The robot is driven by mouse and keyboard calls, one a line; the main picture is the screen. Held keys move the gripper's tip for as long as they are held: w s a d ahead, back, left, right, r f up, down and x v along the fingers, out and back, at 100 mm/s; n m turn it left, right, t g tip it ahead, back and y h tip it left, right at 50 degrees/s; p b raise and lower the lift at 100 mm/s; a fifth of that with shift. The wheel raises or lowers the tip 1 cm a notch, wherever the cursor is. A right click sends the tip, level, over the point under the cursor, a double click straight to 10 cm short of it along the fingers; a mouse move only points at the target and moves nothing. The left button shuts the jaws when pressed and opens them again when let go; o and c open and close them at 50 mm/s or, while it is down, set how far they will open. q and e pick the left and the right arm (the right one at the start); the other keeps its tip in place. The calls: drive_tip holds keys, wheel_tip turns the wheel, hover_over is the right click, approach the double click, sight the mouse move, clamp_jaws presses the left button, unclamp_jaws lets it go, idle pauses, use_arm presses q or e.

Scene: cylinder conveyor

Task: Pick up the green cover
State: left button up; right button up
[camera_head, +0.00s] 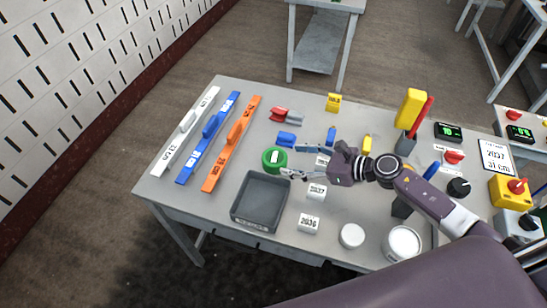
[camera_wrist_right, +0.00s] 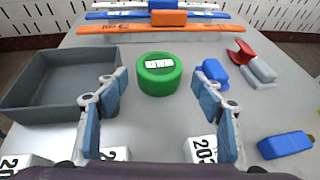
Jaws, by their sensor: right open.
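The green cover (camera_head: 275,160) is a short round cap with a white label on top, lying on the grey table (camera_head: 240,115). In the right wrist view the green cover (camera_wrist_right: 159,76) sits straight ahead, centred between the fingers. My right gripper (camera_head: 290,160) is open and empty, its fingers pointing at the cover from the right in the head view. In the right wrist view both blue-padded fingers of the gripper (camera_wrist_right: 158,92) are spread wide on either side, short of the cover. I cannot tell whether a fingertip touches it. My left gripper is not in view.
A grey tray (camera_head: 236,212) stands close beside the cover. Blue pieces (camera_head: 286,139), a red and grey piece (camera_head: 280,115) and white numbered blocks (camera_head: 309,223) lie around it. Long orange (camera_head: 223,165), blue and white bars lie at the left.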

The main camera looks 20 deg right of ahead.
sight(276, 157)
drive_tip(key=x, duration=0.7)
drive_tip(key=shift+w+a, duration=0.15)
drive_tip(key=shift+a, duration=0.05)
drive_tip(key=c, duration=0.6)
drive_tip(key=shift+r, duration=0.15)
